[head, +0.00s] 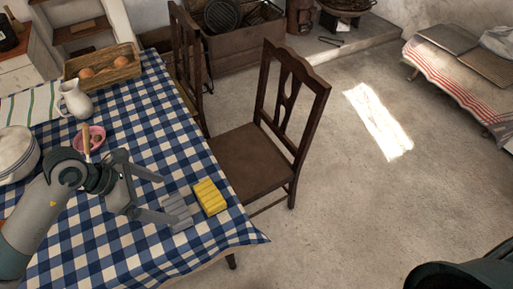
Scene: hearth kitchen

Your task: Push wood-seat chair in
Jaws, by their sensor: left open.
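The wood-seat chair (250,160) stands at the right side of the table (125,245), its dark slatted back away from the table. The left edge of its seat is at the hanging checked cloth, and some of the seat may be hidden there. My left gripper (170,199) is over the tabletop with its fingers spread open, left of the chair and apart from it. My right gripper is not in view.
A yellow block (210,196) lies near the table edge. A pink bowl (89,139), white jug (74,99), white pot (17,154) and wooden tray (104,68) are on the table. Another chair (187,55) stands behind. The floor (340,190) right of the chair is clear.

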